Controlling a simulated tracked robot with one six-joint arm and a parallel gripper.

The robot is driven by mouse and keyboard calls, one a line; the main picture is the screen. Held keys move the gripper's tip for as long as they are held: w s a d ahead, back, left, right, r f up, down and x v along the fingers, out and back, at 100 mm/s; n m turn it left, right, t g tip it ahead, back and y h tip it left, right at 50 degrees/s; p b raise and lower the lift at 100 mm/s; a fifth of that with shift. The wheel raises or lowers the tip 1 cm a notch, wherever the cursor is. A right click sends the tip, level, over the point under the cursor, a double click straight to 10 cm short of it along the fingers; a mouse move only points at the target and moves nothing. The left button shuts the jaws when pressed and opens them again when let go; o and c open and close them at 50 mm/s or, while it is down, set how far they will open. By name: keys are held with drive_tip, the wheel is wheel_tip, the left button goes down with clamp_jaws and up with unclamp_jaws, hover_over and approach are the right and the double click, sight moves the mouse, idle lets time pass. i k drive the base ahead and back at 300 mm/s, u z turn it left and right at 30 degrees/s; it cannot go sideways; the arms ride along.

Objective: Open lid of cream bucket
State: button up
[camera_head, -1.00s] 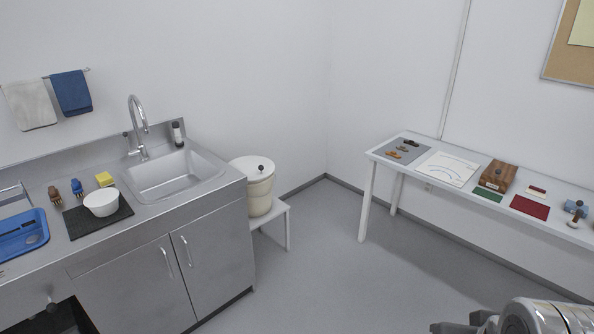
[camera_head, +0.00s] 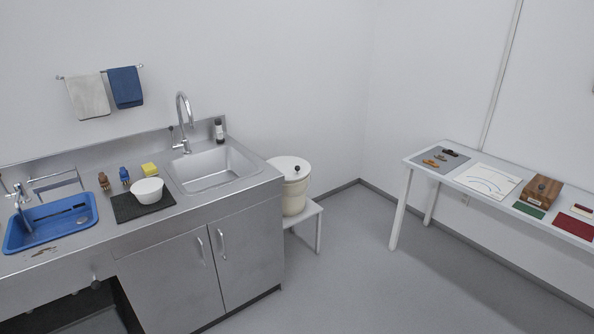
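The cream bucket (camera_head: 295,197) stands upright on a low white stool, just right of the steel sink counter. Its white lid (camera_head: 289,165) is on top, with a small dark knob (camera_head: 297,168) near the right side of the lid. The lid looks seated on the bucket. The counter's end hides part of the bucket's left side. My gripper is not in this view.
The low stool (camera_head: 312,209) stands against the steel counter (camera_head: 200,220). A blue basin (camera_head: 90,203), a white bowl (camera_head: 146,188) and a sink (camera_head: 212,168) are on the counter. A long white table (camera_head: 450,178) stands along the right wall. Grey floor between is clear.

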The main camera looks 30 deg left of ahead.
sight(293, 168)
drive_tip(key=u, duration=0.1)
drive_tip(key=i, duration=1.5)
drive_tip(key=u, duration=0.3)
drive_tip(key=i, duration=0.95)
drive_tip(key=u, duration=0.75)
drive_tip(key=i, duration=0.65)
drive_tip(key=u, duration=1)
drive_tip(key=i, duration=0.75)
drive_tip(key=u, duration=0.4)
